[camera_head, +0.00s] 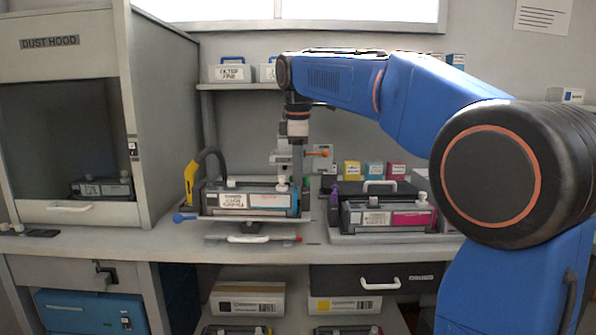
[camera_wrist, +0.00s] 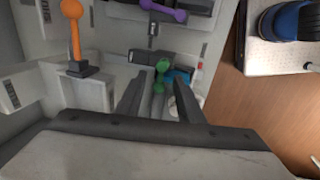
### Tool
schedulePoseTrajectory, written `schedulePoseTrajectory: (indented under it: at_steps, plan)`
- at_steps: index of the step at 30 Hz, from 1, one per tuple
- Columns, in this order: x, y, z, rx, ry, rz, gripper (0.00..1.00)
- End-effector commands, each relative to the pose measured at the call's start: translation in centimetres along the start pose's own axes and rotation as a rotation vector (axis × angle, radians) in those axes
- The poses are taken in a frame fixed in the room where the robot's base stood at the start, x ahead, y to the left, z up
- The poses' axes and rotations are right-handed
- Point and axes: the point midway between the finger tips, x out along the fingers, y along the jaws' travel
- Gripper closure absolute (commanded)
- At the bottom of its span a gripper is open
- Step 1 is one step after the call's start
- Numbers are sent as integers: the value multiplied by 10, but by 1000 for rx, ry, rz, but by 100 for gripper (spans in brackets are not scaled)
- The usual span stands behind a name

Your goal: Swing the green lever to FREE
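The green lever (camera_wrist: 161,76) shows in the wrist view as a short round-ended handle on a grey fixture. It lies between my gripper's two dark fingers (camera_wrist: 158,90), which stand apart. I cannot tell whether either finger touches it. No FREE marking is readable. In the head view my gripper hangs over the bench behind the cartridge fixture; its fingertips and the green lever cannot be made out there.
An orange lever (camera_wrist: 73,35) stands left of my fingers and a purple handle (camera_wrist: 164,11) lies beyond them. The dust hood (camera_head: 168,110) is at left.

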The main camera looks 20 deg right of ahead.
Motion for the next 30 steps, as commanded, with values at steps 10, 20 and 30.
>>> schedulePoseTrajectory:
  at_steps: [10,20,30]
  plan:
    - [0,0,0,0,0,0,100]
    - [0,1,0,49,-11,-1,100]
    - [1,7,-1,282,-58,-5,100]
